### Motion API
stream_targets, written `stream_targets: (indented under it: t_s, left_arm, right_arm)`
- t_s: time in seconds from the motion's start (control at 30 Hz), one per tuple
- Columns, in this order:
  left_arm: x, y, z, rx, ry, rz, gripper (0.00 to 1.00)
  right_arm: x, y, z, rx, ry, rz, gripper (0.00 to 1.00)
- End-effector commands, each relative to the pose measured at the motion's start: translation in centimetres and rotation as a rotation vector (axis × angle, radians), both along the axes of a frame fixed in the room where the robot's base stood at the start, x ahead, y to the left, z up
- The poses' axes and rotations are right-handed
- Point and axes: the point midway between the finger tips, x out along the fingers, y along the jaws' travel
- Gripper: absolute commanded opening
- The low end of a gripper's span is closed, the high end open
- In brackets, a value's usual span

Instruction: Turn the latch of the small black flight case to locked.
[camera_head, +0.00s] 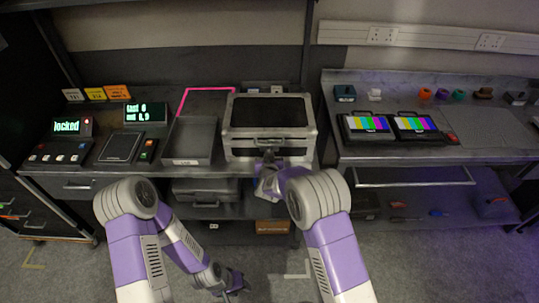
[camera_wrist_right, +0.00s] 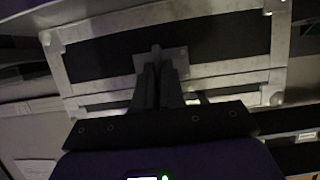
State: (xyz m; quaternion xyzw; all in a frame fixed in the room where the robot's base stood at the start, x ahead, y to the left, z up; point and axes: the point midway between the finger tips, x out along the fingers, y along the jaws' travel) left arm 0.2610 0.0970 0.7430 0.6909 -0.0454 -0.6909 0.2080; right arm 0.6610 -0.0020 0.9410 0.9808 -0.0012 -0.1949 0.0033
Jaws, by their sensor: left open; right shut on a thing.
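The small black flight case (camera_head: 229,133) has silver edges and stands closed on the bench, its front towards me. In the right wrist view its dark front with metal edging (camera_wrist_right: 220,48) fills the upper part. My right gripper (camera_head: 268,160) is at the middle of the case front. In the right wrist view its fingers (camera_wrist_right: 159,68) are shut on the latch, against a metal plate (camera_wrist_right: 178,56). The fingers hide most of the latch, so I cannot tell its angle. My left gripper (camera_head: 233,284) is open and empty, low over the floor.
A small display (camera_head: 66,126) at the left reads "locked". A grey tray (camera_head: 188,150) stands left of the case. Two monitors (camera_head: 367,124) (camera_head: 414,124) showing colour bars stand on the right bench. Drawers and a shelf lie under the left bench.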

Motion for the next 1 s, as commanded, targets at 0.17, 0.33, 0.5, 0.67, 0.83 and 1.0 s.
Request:
stream_targets:
  t_s: [0.17, 0.33, 0.5, 0.67, 0.83, 1.0]
  left_arm:
    - [-0.01, 0.0, 0.06, 0.0, 0.0, 0.0, 0.43]
    - [-0.01, 0.0, 0.05, 0.0, 0.0, 0.0, 0.43]
    - [-0.01, 0.0, 0.05, 0.0, 0.0, 0.0, 0.43]
    - [-0.01, 0.0, 0.05, 0.0, 0.0, 0.0, 0.43]
    - [0.0, 0.0, 0.06, 0.0, 0.0, 0.0, 0.43]
    - [0.0, 0.0, 0.14, 0.0, 0.0, 0.0, 0.43]
  right_arm:
    - [-0.04, 0.0, -0.11, -0.011, 0.001, 0.002, 0.0]
    - [-0.05, -0.01, -0.14, -0.011, 0.002, 0.002, 0.0]
    - [-0.05, -0.01, -0.14, -0.011, 0.002, 0.002, 0.22]
    - [-0.03, -0.01, -0.1, -0.01, 0.001, 0.002, 0.34]
    - [-0.04, -0.01, -0.06, -0.008, 0.001, 0.001, 0.34]
    - [-0.85, 0.01, 0.36, -0.009, 0.0, 0.002, 0.34]
